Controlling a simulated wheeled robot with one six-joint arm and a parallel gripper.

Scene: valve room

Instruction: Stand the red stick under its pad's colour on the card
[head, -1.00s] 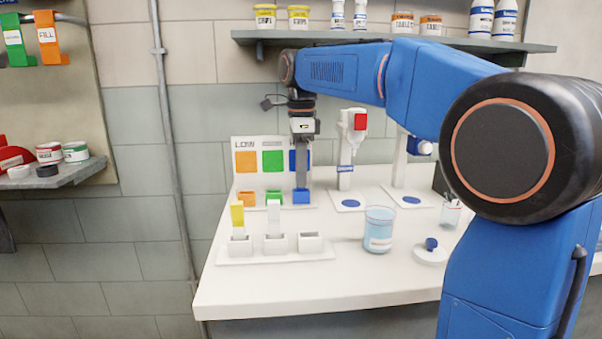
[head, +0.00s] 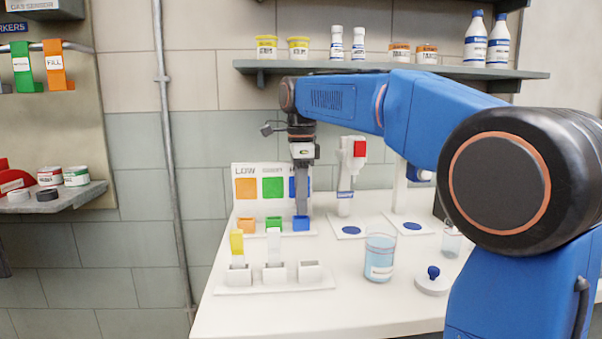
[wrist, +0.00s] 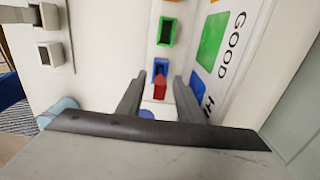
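The card (head: 236,200) stands upright against the wall with orange, green and blue squares. The "GOOD" lettering by green shows in the wrist view. Orange (head: 246,225), green (head: 273,224) and blue (head: 301,224) holders stand in front of it. The red stick (wrist: 160,88) stands at the blue holder (wrist: 160,67) in the wrist view, seemingly in it; its pad is not visible. My gripper (wrist: 160,88) is open around the stick, with a gap on each side. In the head view my gripper (head: 302,212) is just above the blue holder and hides the stick.
A white rack (head: 275,283) in front has a yellow-topped stick (head: 237,243), a white-topped stick (head: 274,245) and an empty right slot. A beaker of blue liquid (head: 380,258) and a blue-knobbed lid (head: 433,280) stand to the right. A white dispenser (head: 347,178) is close beside my gripper.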

